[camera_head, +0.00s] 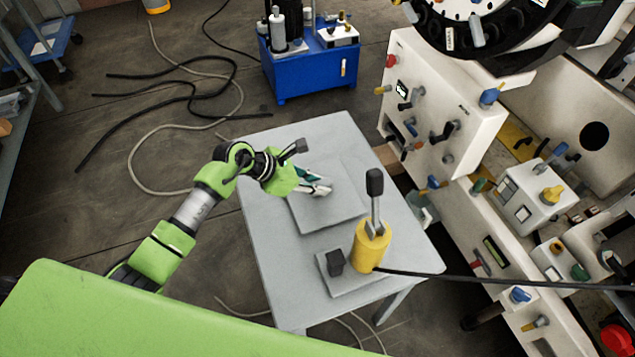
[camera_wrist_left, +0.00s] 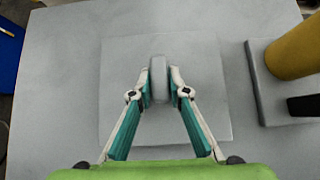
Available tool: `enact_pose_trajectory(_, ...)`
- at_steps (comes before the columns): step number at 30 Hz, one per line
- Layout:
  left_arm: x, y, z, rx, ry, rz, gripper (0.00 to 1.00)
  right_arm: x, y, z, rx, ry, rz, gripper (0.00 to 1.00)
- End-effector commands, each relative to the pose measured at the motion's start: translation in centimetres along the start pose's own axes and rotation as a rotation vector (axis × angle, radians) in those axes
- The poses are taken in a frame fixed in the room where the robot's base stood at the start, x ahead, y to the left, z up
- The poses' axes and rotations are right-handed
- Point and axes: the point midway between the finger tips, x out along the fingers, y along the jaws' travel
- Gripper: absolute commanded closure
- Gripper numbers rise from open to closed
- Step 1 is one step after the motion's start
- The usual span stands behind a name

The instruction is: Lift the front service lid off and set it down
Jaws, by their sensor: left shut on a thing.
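The lid (camera_head: 335,212) is a flat grey square plate with an upright grip, over the grey table top. It also shows in the left wrist view (camera_wrist_left: 120,60), nearly the same grey as the table. My left gripper (camera_head: 322,183) reaches over it from the left. In the left wrist view its two fingertips (camera_wrist_left: 160,85) are closed on both sides of the lid's rounded grey handle (camera_wrist_left: 159,72). The plate looks level; I cannot tell whether it touches the table or hovers just above it. My right gripper is not in view.
The table (camera_head: 285,140) has bare room behind and left of the lid. A yellow cylinder (camera_head: 371,245) with a black-topped lever stands on a grey base in front of it, trailing a black cable. The white machine (camera_head: 435,100) is to the right; a blue unit (camera_head: 310,72) stands behind.

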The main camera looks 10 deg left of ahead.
Motion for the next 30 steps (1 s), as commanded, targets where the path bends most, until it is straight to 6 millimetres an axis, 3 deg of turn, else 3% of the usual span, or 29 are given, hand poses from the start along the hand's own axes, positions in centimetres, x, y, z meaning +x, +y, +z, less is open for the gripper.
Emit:
enact_pose_trajectory(5, -0.1, 0.0, 0.1, 0.000, -0.002, 0.001, 1.00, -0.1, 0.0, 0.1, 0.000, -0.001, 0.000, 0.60)
enact_pose_trajectory(6, -0.1, 0.0, 0.1, 0.000, -0.002, 0.001, 0.78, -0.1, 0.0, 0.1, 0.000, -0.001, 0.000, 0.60)
enact_pose_trajectory(8, -0.1, 0.0, 0.1, 0.000, -0.002, 0.001, 0.64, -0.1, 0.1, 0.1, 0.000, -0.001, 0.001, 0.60)
enact_pose_trajectory(20, -0.4, 0.0, -0.1, 0.000, 0.001, 0.001, 0.64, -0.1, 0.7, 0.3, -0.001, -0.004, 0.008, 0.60)
enact_pose_trajectory(23, -1.5, 0.1, -0.1, 0.003, 0.003, 0.004, 0.64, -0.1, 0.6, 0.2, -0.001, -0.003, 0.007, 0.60)
enact_pose_trajectory(30, -6.5, 0.1, -0.1, 0.004, 0.003, 0.004, 0.64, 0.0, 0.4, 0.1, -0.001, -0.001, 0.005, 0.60)
